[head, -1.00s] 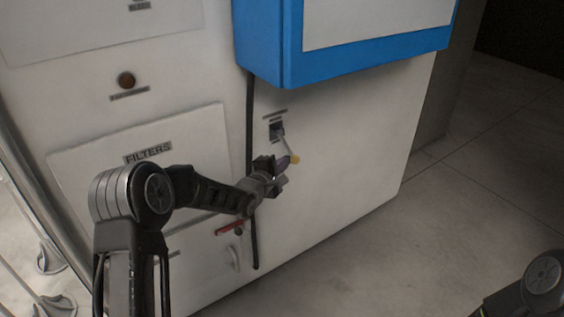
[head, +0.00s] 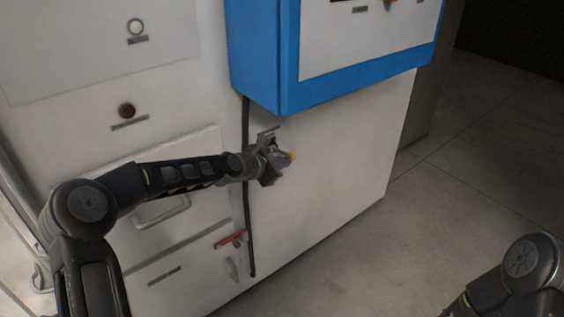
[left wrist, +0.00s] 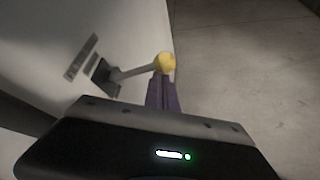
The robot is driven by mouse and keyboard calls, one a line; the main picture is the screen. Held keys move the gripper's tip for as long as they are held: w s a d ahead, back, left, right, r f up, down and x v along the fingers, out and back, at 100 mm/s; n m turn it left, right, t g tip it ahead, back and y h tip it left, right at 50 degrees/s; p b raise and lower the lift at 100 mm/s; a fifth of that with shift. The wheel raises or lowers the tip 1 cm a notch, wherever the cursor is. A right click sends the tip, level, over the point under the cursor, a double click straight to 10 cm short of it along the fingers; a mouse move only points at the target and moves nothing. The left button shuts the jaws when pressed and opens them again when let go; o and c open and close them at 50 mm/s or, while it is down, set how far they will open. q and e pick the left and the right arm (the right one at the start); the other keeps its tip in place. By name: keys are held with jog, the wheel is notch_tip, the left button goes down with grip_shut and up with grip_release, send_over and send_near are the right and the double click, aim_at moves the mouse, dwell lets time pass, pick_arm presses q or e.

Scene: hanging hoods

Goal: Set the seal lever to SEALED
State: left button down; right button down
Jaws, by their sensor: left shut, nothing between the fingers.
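The seal lever is a grey rod (left wrist: 134,72) with a yellow ball knob (left wrist: 165,62), rising from a dark slot (left wrist: 104,76) in the white panel. My left gripper (head: 280,160) is shut and empty. Its purple fingers (left wrist: 162,94) are right by the underside of the knob in the left wrist view; I cannot tell whether they touch. The label beside the slot (left wrist: 81,57) is unreadable. My right gripper is out of view.
A blue-framed box (head: 282,70) overhangs just above the lever. A dark vertical strip (head: 248,205) and a red handle (head: 230,238) lie to the left. A round brown knob (head: 126,110) is further left. The floor at right is clear.

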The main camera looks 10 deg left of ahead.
pick_arm(q)
jog(key=shift+r, duration=0.15)
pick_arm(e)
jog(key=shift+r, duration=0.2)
pick_arm(q)
jog(key=shift+r+p, duration=0.35)
jog(key=shift+r, duration=0.45)
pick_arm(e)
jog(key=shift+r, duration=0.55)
